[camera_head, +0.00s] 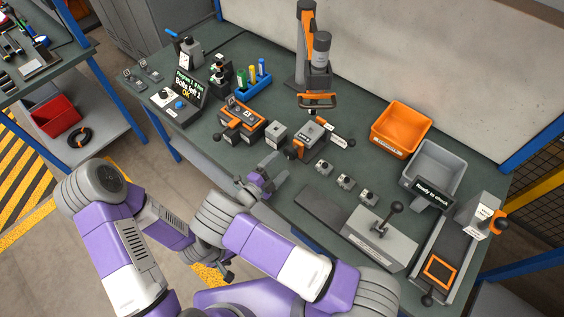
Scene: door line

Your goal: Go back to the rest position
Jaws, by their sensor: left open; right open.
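My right gripper (268,172) is at the table's front edge, in front of the small grey block, with nothing seen between its fingers. Its purple and white arm comes in from the lower right and bends at a grey joint. My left gripper (226,272) is low in the picture, in front of the table and partly hidden behind my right arm. Its purple arm comes in from the left. Both grippers are open, and no held thing shows in either.
The green workbench (290,215) carries a control box with a screen (188,88), orange-topped fixture (240,118), grey block (276,132), orange press (306,60), orange bin (400,128), grey bin (432,170) and lever plate (370,238). A side shelf (105,140) stands left.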

